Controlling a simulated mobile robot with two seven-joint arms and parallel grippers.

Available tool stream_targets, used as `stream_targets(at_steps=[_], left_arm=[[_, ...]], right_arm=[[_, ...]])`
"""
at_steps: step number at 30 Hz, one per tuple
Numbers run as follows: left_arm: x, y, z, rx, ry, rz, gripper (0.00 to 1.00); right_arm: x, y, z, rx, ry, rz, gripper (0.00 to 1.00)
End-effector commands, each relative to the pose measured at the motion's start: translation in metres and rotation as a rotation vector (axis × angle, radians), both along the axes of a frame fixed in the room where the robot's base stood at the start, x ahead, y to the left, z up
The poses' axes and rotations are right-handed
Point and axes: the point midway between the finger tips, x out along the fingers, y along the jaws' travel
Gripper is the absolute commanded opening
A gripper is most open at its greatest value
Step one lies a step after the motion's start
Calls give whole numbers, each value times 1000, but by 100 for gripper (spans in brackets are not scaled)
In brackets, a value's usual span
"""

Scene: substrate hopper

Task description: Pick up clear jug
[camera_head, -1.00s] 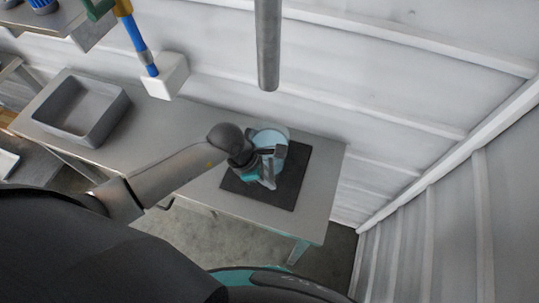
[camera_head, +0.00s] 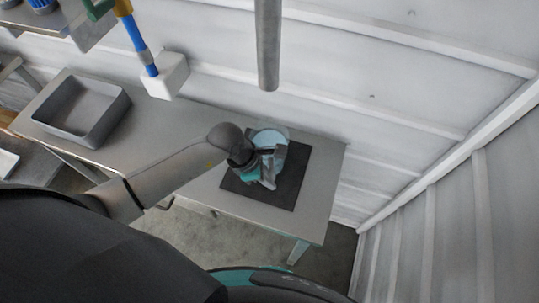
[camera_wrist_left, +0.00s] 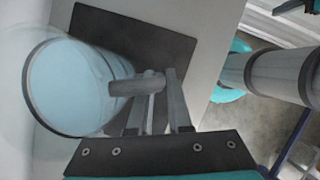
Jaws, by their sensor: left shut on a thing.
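The clear jug (camera_head: 268,138) is a see-through, pale blue vessel above the black mat (camera_head: 286,190) on the grey table. In the left wrist view, the jug (camera_wrist_left: 75,85) shows its round rim at the left, and its grey handle (camera_wrist_left: 138,86) reaches right to my fingers. My left gripper (camera_head: 268,165) is at the jug's near side. In the left wrist view, my left gripper (camera_wrist_left: 160,105) is shut on the jug's handle. I cannot tell whether the jug's base touches the mat. My right gripper is not in view.
A grey open bin (camera_head: 82,112) stands at the table's left. A grey vertical pipe (camera_head: 267,50) hangs behind the jug. A white block (camera_head: 165,78) on a blue pole is at the upper left. White ribbed walls close off the back and right.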

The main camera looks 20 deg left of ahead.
Motion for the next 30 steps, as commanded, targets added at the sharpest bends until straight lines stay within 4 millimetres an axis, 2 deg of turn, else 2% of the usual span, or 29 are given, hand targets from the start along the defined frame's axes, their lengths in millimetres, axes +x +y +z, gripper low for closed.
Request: stream_targets(at_steps=[11,17,23,30], left_arm=[[3,0,4,-3,-9,0,0],[4,-1,15,-4,-12,-1,0],[4,-1,45,-3,-14,-3,0],[4,0,106,-2,-16,-4,0]], right_arm=[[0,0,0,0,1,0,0],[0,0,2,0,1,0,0],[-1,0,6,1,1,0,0],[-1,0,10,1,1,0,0]])
